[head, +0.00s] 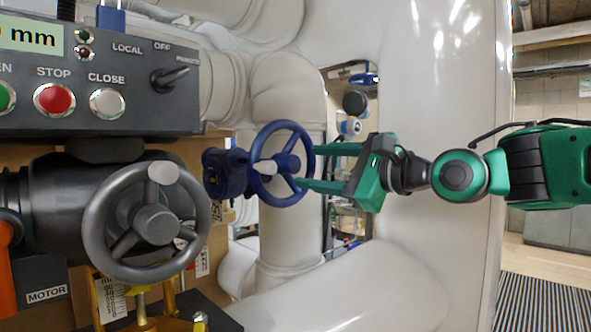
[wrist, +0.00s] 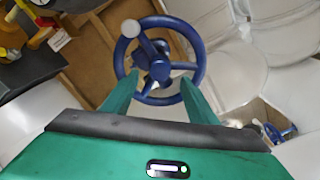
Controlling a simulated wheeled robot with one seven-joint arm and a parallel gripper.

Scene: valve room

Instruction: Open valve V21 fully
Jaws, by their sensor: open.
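A blue handwheel (head: 288,161) with a pale grey knob stands in the middle of the head view, on a blue valve body (head: 222,172) in front of white pipes. No V21 label is readable. My gripper (head: 308,167) reaches in from the right, with its two green fingers apart and their tips at the right side of the blue wheel. In the wrist view the blue wheel (wrist: 160,70) lies straight ahead between the open fingers (wrist: 160,82), with its knob at the upper left. Whether the fingers touch the wheel I cannot tell.
A larger grey handwheel (head: 155,224) on a dark actuator stands at the left. Above it is a control box (head: 120,120) with STOP and CLOSE buttons and a selector knob. An orange lever (head: 6,270) is at the far left. Large white pipes (head: 430,130) surround my gripper.

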